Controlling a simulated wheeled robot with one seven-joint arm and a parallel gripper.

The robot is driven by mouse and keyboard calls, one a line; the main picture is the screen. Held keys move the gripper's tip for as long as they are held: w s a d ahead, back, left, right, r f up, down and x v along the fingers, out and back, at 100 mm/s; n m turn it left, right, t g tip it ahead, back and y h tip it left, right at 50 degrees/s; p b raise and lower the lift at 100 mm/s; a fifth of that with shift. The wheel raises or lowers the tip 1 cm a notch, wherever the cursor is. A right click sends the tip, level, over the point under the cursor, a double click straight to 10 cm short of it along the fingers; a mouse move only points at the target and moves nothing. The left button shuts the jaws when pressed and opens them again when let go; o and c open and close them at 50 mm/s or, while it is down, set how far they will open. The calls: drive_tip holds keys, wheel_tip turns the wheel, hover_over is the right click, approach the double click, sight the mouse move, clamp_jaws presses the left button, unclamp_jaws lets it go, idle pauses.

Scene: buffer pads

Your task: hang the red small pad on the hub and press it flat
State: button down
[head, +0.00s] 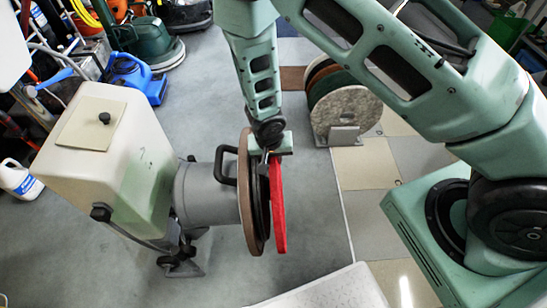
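The red small pad (280,206) stands upright, seen almost edge-on, just right of the black disc-shaped hub (262,203) of the floor machine. A thin dark gap seems to part them at the top; lower down I cannot tell whether they touch. The hub's centre is hidden. A brown disc (248,190) sits behind the hub, against the grey motor housing (205,194). My gripper (270,154) points down at the top edge of the red pad and the hub. Its fingertips are small and partly hidden, so their grip on the pad is unclear.
A rack (345,135) holds several upright round pads behind my arm. The floor machine's cream tank (100,150) and black handle (226,165) are at left. A pale surface (335,290) lies at the bottom. A blue container (136,78) and other machines stand at upper left.

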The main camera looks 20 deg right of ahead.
drive_tip(key=shift+a, duration=0.15)
drive_tip(key=shift+w+a+p, duration=0.2)
drive_tip(key=shift+a+p, duration=0.1)
drive_tip(key=shift+a, duration=0.4)
idle(0.3)
drive_tip(key=shift+w+a+f, duration=0.1)
drive_tip(key=shift+w+a, duration=0.1)
drive_tip(key=shift+a, duration=0.3)
drive_tip(key=shift+w+a, duration=0.15)
drive_tip(key=shift+a, duration=0.1)
drive_tip(key=shift+a+b, duration=0.15)
drive_tip(key=shift+b, duration=0.25)
idle(0.8)
drive_tip(key=shift+f+b, duration=0.3)
drive_tip(key=shift+b, duration=0.1)
idle(0.6)
